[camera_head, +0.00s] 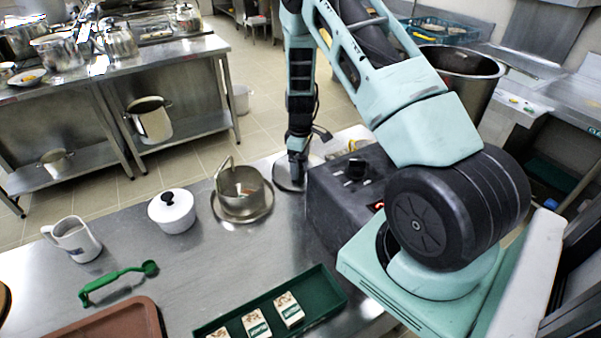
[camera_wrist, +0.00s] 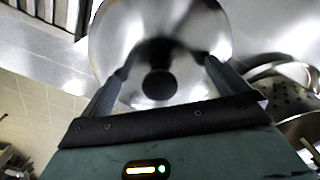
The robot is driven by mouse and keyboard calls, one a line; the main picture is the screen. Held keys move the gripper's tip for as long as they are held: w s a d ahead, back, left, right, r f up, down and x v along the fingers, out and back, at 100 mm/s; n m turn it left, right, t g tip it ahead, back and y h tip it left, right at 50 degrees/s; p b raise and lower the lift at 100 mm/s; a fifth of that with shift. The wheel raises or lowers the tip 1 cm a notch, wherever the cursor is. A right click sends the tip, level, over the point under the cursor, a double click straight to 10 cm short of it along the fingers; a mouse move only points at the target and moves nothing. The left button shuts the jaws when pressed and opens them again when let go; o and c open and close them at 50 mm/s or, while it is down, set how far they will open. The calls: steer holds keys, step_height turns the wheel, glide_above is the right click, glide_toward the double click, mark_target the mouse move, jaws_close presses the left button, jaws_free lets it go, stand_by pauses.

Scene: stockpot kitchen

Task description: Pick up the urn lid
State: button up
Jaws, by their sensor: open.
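The urn lid is a shiny round metal lid with a black knob. In the wrist view the lid (camera_wrist: 190,35) fills the upper middle, its knob (camera_wrist: 160,84) between my fingers. My gripper (camera_wrist: 165,66) is open, with one finger on each side of the knob and a gap to both. In the head view my gripper (camera_head: 296,160) points down over the lid (camera_head: 287,184) near the counter's far edge. The gripper hides most of the lid there, and I cannot tell its exact height above it.
A dark box (camera_head: 335,205) is close on the right.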

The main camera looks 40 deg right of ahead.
steer(key=shift+c, duration=0.3)
steer(key=c, duration=2)
steer(key=shift+r, duration=0.15)
